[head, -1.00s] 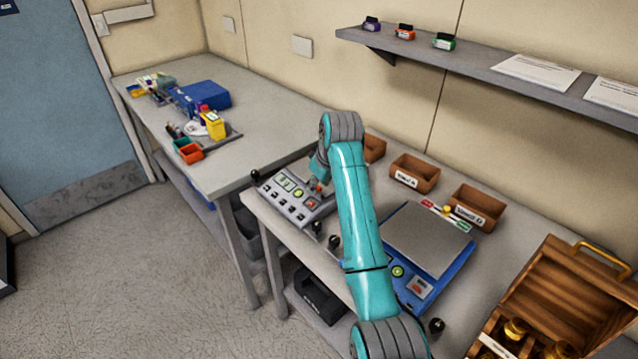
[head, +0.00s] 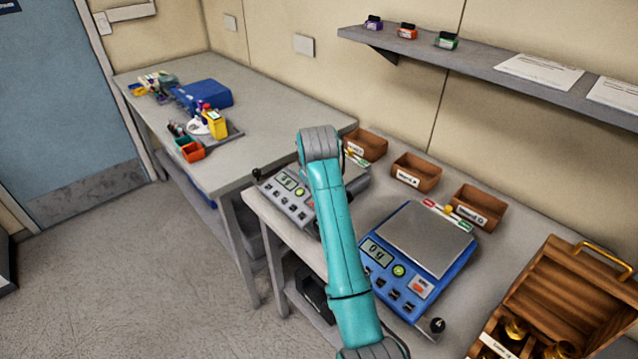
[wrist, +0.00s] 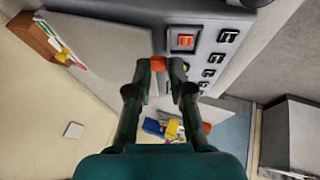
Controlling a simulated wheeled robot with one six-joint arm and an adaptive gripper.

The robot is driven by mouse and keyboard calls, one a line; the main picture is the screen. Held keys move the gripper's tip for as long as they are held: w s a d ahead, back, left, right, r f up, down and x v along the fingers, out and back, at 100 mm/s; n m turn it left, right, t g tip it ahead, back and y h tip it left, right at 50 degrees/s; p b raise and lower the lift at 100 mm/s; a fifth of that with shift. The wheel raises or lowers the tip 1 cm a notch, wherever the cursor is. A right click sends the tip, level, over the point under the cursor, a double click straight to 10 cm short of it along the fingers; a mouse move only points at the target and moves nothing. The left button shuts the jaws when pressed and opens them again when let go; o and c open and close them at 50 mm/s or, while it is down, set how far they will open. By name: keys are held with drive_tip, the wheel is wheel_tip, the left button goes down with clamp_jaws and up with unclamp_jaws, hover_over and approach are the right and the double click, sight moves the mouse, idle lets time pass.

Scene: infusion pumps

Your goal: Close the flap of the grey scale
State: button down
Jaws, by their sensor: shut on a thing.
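The grey scale (head: 291,204) stands at the left end of the near table in the head view, its middle behind my arm. The wrist view shows its grey front panel (wrist: 203,18) with an orange-red button, and a broad pale plate (wrist: 100,48) beside it. My gripper (wrist: 160,66) is at the scale, between this plate and the panel. Its fingers are closed on a small orange-red tab (wrist: 158,63). I cannot tell clearly how far the flap is open. In the head view my arm hides the gripper and the tab.
A blue scale (head: 377,253) stands just right of my arm. Brown labelled bins (head: 416,172) line the back of the table. An open wooden box (head: 566,297) is at the right. A shelf (head: 490,72) runs above. Another table (head: 262,118) stands at the left.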

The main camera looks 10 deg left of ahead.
drive_tip(key=t+h, duration=0.1)
drive_tip(key=s+a+t+h, duration=0.1)
drive_tip(key=t, duration=0.1)
drive_tip(key=s+f+n+t+h, duration=0.1)
drive_tip(key=shift+a, duration=0.3)
drive_tip(key=shift+s+a+f+n+t+h, duration=0.15)
drive_tip(key=shift+s+f+n+t+h, duration=0.15)
drive_tip(key=shift+t, duration=0.45)
drive_tip(key=shift+s+a+f+n+t+h, duration=0.15)
drive_tip(key=shift+f+n+t+h, duration=0.2)
drive_tip(key=shift+t, duration=0.45)
drive_tip(key=shift+s+a+f+n+t+h, duration=0.15)
drive_tip(key=shift+f+t+h, duration=0.25)
drive_tip(key=shift+t, duration=0.35)
drive_tip(key=c, duration=1.1)
unclamp_jaws()
